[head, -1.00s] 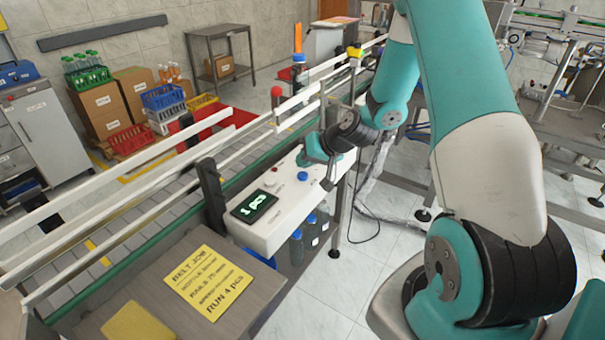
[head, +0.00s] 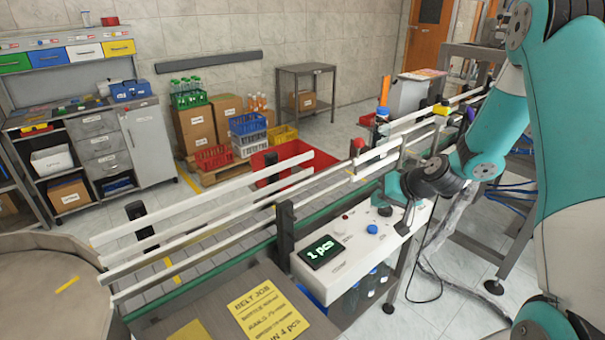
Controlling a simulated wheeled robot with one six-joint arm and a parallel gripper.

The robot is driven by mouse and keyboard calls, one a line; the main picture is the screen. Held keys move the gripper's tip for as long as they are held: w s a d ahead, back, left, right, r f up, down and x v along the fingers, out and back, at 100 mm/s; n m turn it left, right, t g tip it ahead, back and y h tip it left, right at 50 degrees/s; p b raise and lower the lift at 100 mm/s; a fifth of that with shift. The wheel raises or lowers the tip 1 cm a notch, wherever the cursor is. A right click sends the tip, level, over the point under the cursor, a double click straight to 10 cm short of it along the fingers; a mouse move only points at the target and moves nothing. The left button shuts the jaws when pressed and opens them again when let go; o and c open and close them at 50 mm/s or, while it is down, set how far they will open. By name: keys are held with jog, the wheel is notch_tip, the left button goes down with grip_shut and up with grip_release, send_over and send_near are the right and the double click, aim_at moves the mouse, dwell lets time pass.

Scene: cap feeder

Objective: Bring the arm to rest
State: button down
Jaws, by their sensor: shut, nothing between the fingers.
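My teal arm (head: 500,115) comes in from the right and bends down to its black wrist (head: 432,178). My gripper (head: 402,227) is shut and empty. It points down over the right part of the white control panel (head: 320,285), just right of the blue button (head: 372,229). Whether the fingertips touch the panel I cannot tell. The panel also has a red button (head: 385,211) and a display (head: 322,252) that reads "1 pcs".
The conveyor's white rails (head: 215,220) run behind the panel. A yellow job card (head: 268,315) lies on the brown table in front. A round table (head: 45,285) stands at left. Crates and cartons (head: 197,130) stand at the back. Open floor lies below the panel at right.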

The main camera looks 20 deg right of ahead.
jog(key=s+a+r+n+g+y, duration=0.1)
jog(key=s+a+r+n, duration=0.1)
jog(key=s+a+r, duration=0.3)
jog(key=s+a+r+n+g, duration=0.1)
jog(key=a+r+n+g, duration=0.1)
jog(key=a, duration=0.5)
jog(key=s+a+r+n+g+y, duration=0.1)
jog(key=s+a+r+n, duration=0.2)
jog(key=a, duration=0.4)
jog(key=s+a+r+n+g+h, duration=0.1)
jog(key=s+a+r+n+g, duration=0.1)
jog(key=s, duration=0.7)
jog(key=s+a+r+n+g+b, duration=0.1)
jog(key=s+a+r+g, duration=0.1)
jog(key=s, duration=0.8)
notch_tip(320, 180, up, 2)
jog(key=shift+a+r+n+h, duration=0.2)
jog(key=shift+a+n+h, duration=0.2)
jog(key=shift+a, duration=0.45)
